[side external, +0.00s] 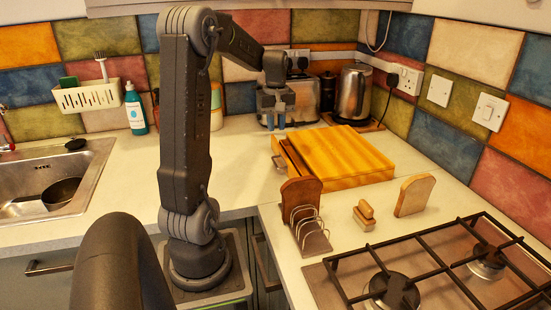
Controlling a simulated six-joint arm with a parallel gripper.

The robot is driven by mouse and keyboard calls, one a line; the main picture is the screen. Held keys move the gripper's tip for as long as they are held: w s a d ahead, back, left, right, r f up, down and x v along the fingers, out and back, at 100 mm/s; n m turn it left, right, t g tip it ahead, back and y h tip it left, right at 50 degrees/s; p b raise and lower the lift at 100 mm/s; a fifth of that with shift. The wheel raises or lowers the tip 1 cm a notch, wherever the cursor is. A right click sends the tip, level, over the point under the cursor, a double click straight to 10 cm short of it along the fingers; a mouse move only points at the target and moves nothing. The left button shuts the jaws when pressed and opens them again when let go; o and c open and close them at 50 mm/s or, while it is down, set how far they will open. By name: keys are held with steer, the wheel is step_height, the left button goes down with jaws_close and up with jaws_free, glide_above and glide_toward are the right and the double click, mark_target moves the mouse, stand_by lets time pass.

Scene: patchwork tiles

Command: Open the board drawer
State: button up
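The wooden board (345,150) lies on the counter right of my arm, its striped top facing up. Its drawer (291,157) is on the left side, with a small metal handle (278,163). The drawer front seems to stand slightly out from the board's body, but I cannot tell how far. My gripper (276,123) points down above and behind the handle in the picture, apart from it. Its two fingers are spread with a gap between them, and nothing shows between them.
A toaster (305,98) and a kettle (355,93) stand behind the board. A toast rack (312,236) holding brown toast (299,196), a small wooden piece (364,214) and a bread slice (414,194) stand in front, near the hob (445,275). The counter left of the drawer is clear.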

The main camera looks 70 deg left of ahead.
step_height(320, 180, down, 12)
stand_by(0.4)
steer(key=shift+c, duration=0.4)
jaws_close()
